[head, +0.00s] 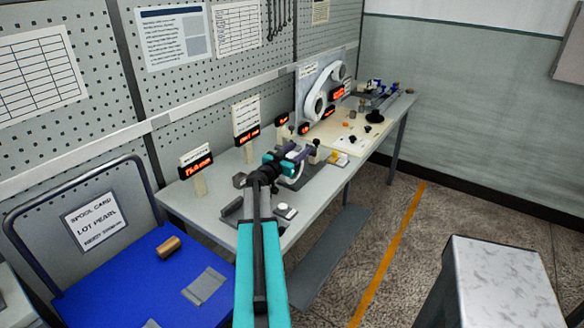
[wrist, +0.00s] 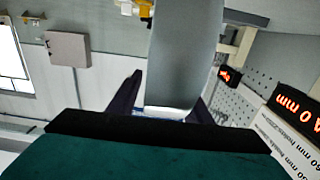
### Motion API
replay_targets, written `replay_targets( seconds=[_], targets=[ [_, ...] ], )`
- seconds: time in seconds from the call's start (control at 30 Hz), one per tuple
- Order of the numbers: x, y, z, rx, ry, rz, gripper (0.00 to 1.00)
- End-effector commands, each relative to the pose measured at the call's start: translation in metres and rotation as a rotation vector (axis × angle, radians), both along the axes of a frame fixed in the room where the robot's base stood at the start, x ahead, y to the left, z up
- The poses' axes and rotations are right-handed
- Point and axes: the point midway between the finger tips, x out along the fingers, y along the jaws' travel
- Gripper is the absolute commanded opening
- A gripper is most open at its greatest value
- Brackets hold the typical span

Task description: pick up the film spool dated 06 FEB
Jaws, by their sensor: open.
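I cannot read the date 06 FEB on anything in view. A small brown roll (head: 168,247) lies on its side on the blue cart top at the left, with no readable marking. My gripper (head: 301,155) is at the end of my teal arm, over the near part of the bench, well to the right of the roll. In the wrist view its two dark fingers (wrist: 163,102) stand apart. A smooth grey shape (wrist: 185,60) shows between or beyond them. I cannot tell what it is or whether they touch it. My arm hides part of the bench.
The bench (head: 222,190) runs along the pegboard wall, with lit displays (head: 197,168), a white-belted machine (head: 322,92) and small parts. The blue cart (head: 120,278) has a card reading SPOOL CARD LOT PEARL (head: 94,221) and a grey pad (head: 204,286). A grey-topped stand (head: 503,280) is at right.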

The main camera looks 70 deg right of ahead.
Motion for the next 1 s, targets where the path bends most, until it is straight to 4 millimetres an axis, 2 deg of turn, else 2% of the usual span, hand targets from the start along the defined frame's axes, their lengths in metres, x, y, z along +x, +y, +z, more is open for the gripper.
replay_targets(
  seconds=[0.47,0.73,1.0],
  targets=[
    [0.0000,0.0003,-0.0003,0.000,0.001,0.000,0.45],
    [0.0000,0.0003,-0.0002,0.000,0.001,0.000,0.01],
    [0.0001,0.0003,0.0004,-0.001,0.001,0.000,0.00]
  ],
)
